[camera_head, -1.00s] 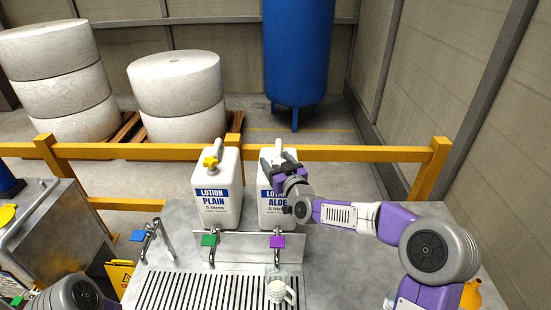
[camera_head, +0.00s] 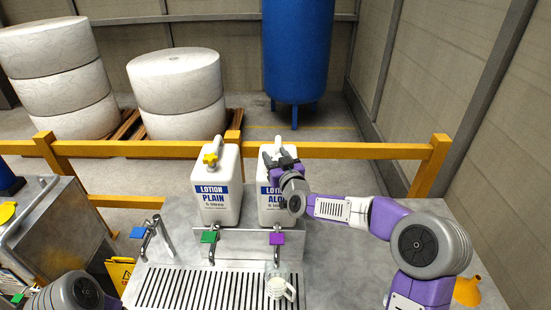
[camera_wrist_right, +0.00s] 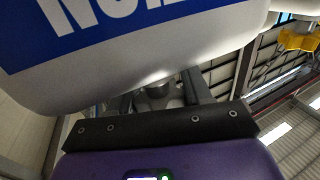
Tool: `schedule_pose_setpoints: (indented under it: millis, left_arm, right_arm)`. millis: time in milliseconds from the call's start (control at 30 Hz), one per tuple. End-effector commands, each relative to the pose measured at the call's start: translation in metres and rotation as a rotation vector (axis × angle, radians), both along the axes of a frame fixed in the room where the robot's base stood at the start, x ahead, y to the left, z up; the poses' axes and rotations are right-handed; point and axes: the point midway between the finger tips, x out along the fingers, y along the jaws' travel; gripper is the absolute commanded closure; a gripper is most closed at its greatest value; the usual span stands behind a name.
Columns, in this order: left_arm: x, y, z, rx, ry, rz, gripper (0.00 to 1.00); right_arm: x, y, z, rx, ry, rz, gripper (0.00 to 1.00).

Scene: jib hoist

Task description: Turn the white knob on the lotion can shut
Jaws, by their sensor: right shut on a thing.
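The lotion can marked ALOE (camera_head: 272,215) is a white can with a blue label, standing upright on a metal shelf behind the taps. It also shows large and close in the right wrist view (camera_wrist_right: 190,60). My right gripper (camera_head: 281,160) is at the upper front of this can, with its fingers shut on its knob, which is mostly hidden by them in the head view. In the right wrist view the fingers (camera_wrist_right: 160,97) reach up under the can's edge around a small greyish part. My left gripper is outside the picture.
The lotion can marked PLAIN (camera_head: 216,208), with a yellow knob (camera_head: 210,159), stands close to the left. Green (camera_head: 208,237) and purple (camera_head: 277,238) tap handles are in front. A clear mug (camera_head: 278,286) stands on the grating. A yellow rail (camera_head: 360,152) runs behind.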

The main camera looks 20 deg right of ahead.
Motion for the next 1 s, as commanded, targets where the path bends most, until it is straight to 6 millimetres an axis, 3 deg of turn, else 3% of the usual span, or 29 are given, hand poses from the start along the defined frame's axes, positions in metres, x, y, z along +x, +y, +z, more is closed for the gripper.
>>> schedule_pose_setpoints:
  millis: [533,567,700,1000]
  left_arm:
    - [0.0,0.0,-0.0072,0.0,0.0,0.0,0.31]
    - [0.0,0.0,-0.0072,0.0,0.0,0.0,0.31]
    - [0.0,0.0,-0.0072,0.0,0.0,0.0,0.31]
    - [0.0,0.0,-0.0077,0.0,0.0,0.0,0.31]
  right_arm:
    - [-0.0006,-0.0019,-0.0001,-0.001,0.001,-0.086,0.82]
    - [-0.0006,-0.0019,-0.0001,-0.001,0.001,-0.086,0.5]
    - [-0.0005,-0.0019,-0.0001,-0.001,0.001,-0.085,0.31]
    - [-0.0022,-0.0019,0.0001,-0.001,0.0,-0.085,0.31]
